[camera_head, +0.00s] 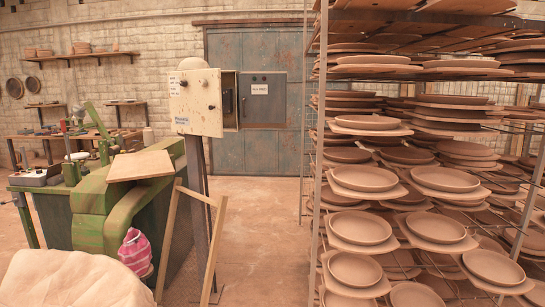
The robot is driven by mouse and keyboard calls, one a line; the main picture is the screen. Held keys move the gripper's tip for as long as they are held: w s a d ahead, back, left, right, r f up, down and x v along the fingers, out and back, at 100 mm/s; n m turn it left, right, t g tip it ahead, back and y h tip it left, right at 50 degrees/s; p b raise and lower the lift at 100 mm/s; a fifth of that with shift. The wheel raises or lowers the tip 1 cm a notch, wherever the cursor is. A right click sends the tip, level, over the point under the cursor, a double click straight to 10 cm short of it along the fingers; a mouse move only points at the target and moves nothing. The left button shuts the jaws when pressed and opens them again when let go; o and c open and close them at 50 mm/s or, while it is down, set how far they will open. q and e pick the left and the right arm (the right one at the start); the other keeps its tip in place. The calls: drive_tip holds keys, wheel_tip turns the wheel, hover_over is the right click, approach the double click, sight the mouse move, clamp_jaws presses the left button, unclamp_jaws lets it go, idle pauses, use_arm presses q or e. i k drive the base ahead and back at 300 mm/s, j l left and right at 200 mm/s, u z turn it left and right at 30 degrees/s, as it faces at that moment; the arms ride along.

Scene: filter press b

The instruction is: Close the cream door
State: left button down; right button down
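A cream panel (198,103) with dark knobs and small labels stands at the upper middle, at the top of a dark post. Its worn face is turned toward me. A narrow cream part with a dark handle or slot (228,102) shows at its right edge. Beside it, further right, is a grey panel (263,101) with a white label. The cream and grey panels stand at different angles, which looks like a cabinet with its door swung open; I cannot tell clearly where the hinge is. Neither of my grippers is in view.
A wooden frame (212,245) leans below the cabinet. A tall rack of plates (360,178) fills the right. Open floor (268,225) lies between.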

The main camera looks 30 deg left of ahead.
sight(196, 109)
drive_tip(key=i+j+u, duration=0.1)
drive_tip(key=i, duration=0.45)
drive_tip(key=i+j, duration=0.2)
drive_tip(key=i, duration=0.35)
drive_tip(key=k+u, duration=0.05)
